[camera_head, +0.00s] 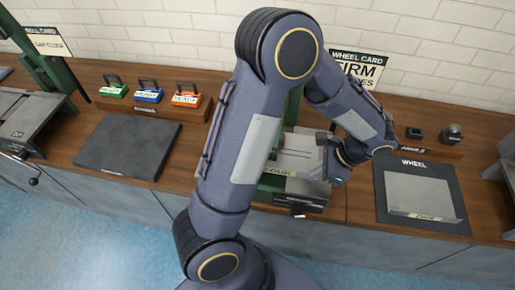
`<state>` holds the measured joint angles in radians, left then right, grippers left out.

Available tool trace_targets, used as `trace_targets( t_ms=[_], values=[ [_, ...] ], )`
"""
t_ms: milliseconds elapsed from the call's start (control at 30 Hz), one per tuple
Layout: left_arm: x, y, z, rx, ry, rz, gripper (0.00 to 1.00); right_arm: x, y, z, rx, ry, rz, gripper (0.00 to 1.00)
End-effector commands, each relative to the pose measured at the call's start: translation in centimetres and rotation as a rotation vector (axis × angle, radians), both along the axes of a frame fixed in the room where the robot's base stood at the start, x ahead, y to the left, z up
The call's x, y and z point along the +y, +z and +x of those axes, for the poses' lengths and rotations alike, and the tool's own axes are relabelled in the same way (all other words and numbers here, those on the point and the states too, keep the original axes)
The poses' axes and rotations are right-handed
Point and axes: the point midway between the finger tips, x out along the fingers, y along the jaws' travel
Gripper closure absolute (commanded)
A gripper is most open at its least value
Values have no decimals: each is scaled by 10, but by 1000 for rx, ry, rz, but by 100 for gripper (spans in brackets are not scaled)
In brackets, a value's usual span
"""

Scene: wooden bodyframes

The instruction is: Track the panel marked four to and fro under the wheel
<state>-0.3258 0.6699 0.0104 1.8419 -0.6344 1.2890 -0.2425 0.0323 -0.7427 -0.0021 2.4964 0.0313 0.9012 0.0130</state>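A pale metal panel (298,163) lies in a green-framed wheel machine (292,112) at the middle of the bench. Its front edge carries dark lettering, partly covered, that seems to read "FOUR". My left arm crosses the middle of the view and hides the wheel and the panel's left part. My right gripper is not in view.
A dark mat marked "WHEEL" (449,181) at right bears another pale panel (419,195). An empty dark mat (131,145) lies at left. Several coloured tagged blocks (149,93) stand in a wooden rack behind it. A wheel card (358,69) stands at the back.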

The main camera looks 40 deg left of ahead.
Motion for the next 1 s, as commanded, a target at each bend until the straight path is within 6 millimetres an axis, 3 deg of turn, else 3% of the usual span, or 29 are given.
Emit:
trace_targets(
  t_ms=[1000],
  values=[
    [40, 0, -24, 0, 2, 0, 100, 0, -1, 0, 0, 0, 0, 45]
  ],
)
